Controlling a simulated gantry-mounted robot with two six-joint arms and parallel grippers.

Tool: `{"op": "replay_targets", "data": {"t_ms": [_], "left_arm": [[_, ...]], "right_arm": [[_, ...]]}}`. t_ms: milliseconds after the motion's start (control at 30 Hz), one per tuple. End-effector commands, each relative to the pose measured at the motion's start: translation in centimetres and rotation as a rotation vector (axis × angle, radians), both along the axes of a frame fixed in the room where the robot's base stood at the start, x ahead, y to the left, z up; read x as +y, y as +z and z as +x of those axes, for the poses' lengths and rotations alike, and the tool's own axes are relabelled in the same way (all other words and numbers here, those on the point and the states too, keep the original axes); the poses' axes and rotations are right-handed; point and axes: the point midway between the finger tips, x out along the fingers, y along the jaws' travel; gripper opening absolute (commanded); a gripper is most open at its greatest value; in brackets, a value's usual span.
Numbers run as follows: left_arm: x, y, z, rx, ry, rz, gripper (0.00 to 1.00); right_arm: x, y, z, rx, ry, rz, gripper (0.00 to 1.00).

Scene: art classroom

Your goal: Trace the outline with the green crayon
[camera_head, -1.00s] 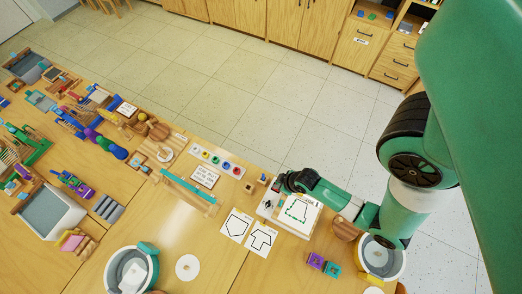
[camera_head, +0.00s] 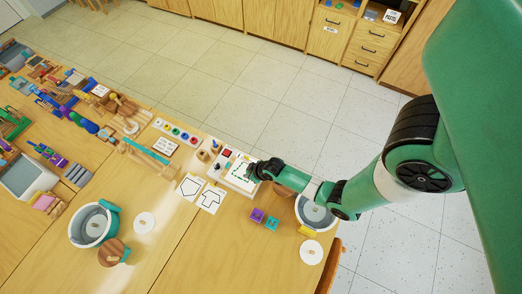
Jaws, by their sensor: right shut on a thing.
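The drawing sheet (camera_head: 238,182) lies on a board near the far edge of the table. Its outline shows as dark and green strokes, too small to tell how much is green. My right gripper (camera_head: 257,171) is over the right side of the sheet, its arm reaching in from the right. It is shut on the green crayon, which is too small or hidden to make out. Whether the tip touches the paper cannot be told. My left gripper is out of view.
Two white outline cards (camera_head: 211,198) lie left of the board. A purple block (camera_head: 257,215) and a teal block lie in front. A round tub (camera_head: 315,214) stands to the right, under my right arm. Bare table lies in front of the cards.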

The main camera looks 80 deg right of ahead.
Motion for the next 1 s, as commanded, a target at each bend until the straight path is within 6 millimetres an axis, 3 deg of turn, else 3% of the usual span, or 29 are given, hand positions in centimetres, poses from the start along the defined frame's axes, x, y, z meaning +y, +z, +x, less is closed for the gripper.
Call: {"op": "replay_targets", "data": {"t_ms": [33, 133, 367, 800, 1000], "left_arm": [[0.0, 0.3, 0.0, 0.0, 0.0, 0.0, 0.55], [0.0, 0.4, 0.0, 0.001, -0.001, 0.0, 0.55], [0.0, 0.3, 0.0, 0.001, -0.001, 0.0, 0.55], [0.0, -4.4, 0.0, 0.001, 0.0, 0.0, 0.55], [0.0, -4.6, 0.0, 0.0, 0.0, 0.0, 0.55]], "right_arm": [[-0.5, 1.0, 1.3, -0.012, 0.007, -0.003, 0.0], [-0.8, 1.6, 2.3, -0.017, 0.014, -0.001, 0.0], [-0.7, 1.7, 2.6, -0.032, 0.02, 0.002, 0.0], [-0.7, -3.0, 2.5, -0.031, 0.02, 0.002, 0.0], [-0.7, -3.2, 2.5, -0.031, 0.02, 0.002, 0.0]]}}
